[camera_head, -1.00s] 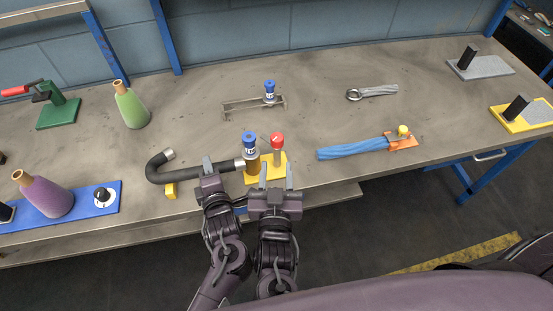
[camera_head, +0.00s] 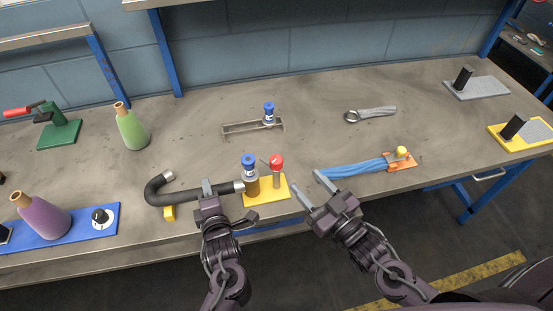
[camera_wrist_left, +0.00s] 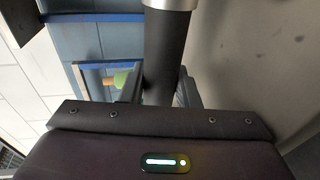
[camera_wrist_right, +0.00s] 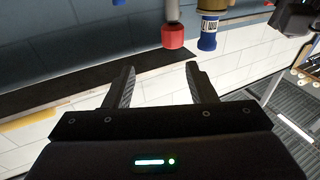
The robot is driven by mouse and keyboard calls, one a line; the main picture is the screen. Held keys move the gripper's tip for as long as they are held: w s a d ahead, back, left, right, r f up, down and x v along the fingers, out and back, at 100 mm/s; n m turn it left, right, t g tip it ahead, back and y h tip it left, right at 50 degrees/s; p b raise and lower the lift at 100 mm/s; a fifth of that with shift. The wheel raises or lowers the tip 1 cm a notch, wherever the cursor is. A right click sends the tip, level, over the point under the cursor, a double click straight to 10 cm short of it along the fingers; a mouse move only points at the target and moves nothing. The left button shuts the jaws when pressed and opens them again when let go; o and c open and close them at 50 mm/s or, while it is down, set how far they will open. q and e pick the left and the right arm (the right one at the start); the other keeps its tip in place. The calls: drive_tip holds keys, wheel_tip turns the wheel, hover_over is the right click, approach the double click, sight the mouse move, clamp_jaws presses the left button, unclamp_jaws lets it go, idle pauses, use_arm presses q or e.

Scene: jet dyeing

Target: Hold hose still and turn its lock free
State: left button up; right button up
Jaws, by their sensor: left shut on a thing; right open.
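The black curved hose (camera_head: 180,196) lies along the front of the bench, its straight end meeting a brass fitting (camera_head: 252,184) with a blue cap (camera_head: 249,161) on a yellow plate (camera_head: 272,194). My left gripper (camera_head: 208,190) is shut on this straight part. The left wrist view shows the hose (camera_wrist_left: 168,55) between its fingers. A post with a red knob (camera_head: 277,161) stands right of the fitting. My right gripper (camera_head: 309,186) is open and empty, right of the plate. Its wrist view shows the red knob (camera_wrist_right: 173,36) and blue cap (camera_wrist_right: 208,40) beyond the fingers.
A blue cloth bundle (camera_head: 350,168) on an orange holder (camera_head: 402,162) lies just beyond my right gripper. A bracket with another blue-capped part (camera_head: 268,115) and a wrench (camera_head: 370,114) lie behind. Bottles (camera_head: 131,127) stand left. The bench's middle is mostly clear.

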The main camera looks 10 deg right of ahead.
sight(276, 159)
drive_tip(key=w+a+n+g+y, duration=0.1)
drive_tip(key=w+a, duration=0.1)
drive_tip(key=w, duration=0.1)
drive_tip(key=w+a+g+y, duration=0.1)
drive_tip(key=w+a, duration=0.1)
drive_tip(key=w, duration=0.1)
drive_tip(key=w+a+n+g+y, duration=0.1)
drive_tip(key=w+a, duration=0.1)
drive_tip(key=w, duration=0.1)
drive_tip(key=shift+r+n, duration=0.3)
drive_tip(key=shift+r, duration=0.05)
drive_tip(key=shift+c, duration=0.3)
drive_tip(key=c, duration=0.9)
drive_tip(key=m+t+h, duration=0.1)
drive_tip(key=m+h, duration=0.1)
drive_tip(key=m+t+h, duration=0.1)
drive_tip(key=m+h, duration=0.1)
drive_tip(key=h, duration=0.1)
drive_tip(key=shift+a+t, duration=0.15)
drive_tip(key=shift+t, duration=0.15)
drive_tip(key=shift+m+h, duration=0.3)
drive_tip(key=shift+h, duration=0.3)
drive_tip(key=o, duration=1)
drive_tip(key=shift+c, duration=0.2)
